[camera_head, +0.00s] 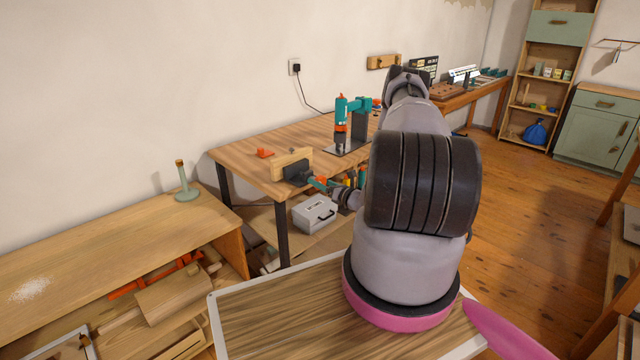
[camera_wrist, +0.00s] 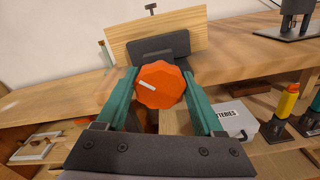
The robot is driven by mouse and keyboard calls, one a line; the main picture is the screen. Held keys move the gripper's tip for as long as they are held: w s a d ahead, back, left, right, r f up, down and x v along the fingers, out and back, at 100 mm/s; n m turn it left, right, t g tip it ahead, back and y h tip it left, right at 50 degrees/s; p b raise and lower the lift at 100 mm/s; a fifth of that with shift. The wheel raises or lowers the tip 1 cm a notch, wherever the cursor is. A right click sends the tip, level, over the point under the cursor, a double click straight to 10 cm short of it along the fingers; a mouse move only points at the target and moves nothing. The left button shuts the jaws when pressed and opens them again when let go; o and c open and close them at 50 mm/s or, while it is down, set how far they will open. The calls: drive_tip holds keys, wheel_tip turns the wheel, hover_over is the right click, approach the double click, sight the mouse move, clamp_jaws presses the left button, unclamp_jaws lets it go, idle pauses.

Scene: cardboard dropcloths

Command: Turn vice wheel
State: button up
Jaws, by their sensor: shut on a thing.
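The orange vice wheel (camera_wrist: 160,86) is a lobed knob with a short white mark on its face. It sits between the two teal fingers of my gripper (camera_wrist: 159,78), which are shut on it from left and right. The dark vice (camera_wrist: 165,47) is behind the wheel at the bench edge, with a light wooden board (camera_wrist: 118,42) upright in it. In the head view the vice (camera_head: 297,170) is at the front of the workbench (camera_head: 235,158), and my gripper (camera_head: 321,184) reaches it from the right. The wheel is small and partly hidden there.
A grey case marked "BATTERIES" (camera_head: 314,213) stands on the shelf under the workbench. A teal and orange drill stand (camera_head: 361,118) is on the bench top. Yellow- and orange-handled tools (camera_wrist: 288,100) are right of the gripper. A low wooden bench (camera_head: 120,228) is at left.

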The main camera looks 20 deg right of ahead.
drive_tip(key=m, duration=0.4)
drive_tip(key=shift+m, duration=0.4)
drive_tip(key=m, duration=0.3)
drive_tip(key=shift+d+f+m, duration=0.1)
drive_tip(key=shift+m, duration=0.2)
drive_tip(key=m, duration=0.4)
drive_tip(key=shift+m, duration=1.7)
drive_tip(key=shift+f, duration=0.1)
drive_tip(key=o, duration=1.4)
drive_tip(key=shift+c, duration=0.2)
drive_tip(key=shift+s, duration=0.1)
